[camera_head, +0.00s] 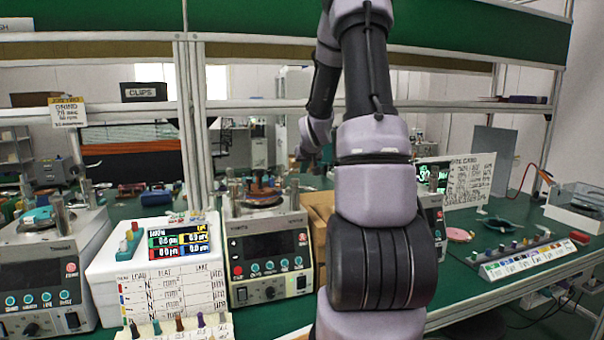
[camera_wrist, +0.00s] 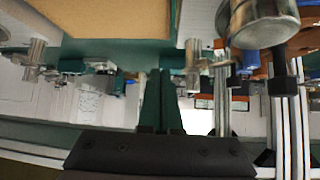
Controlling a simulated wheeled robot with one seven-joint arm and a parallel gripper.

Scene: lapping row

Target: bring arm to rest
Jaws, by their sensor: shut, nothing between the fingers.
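My arm rises in front of the bench in the head view and bends over at the top, with its wrist link (camera_head: 316,132) hanging down behind the upper arm. The gripper itself is small and mostly hidden there. In the wrist view my gripper (camera_wrist: 161,75) shows two dark fingers side by side, closed together with nothing between them. The wrist picture looks upside down, with the green bench top (camera_wrist: 125,50) at its upper part. The fingertips appear apart from everything around them.
Lapping machines (camera_head: 268,253) stand along the green bench, with a white box carrying a display (camera_head: 180,242) between two of them. A cardboard box (camera_head: 318,208) sits behind my arm. Shelf uprights (camera_head: 190,110) and an overhead green shelf (camera_head: 270,17) are close. A peg rack (camera_head: 525,257) lies at right.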

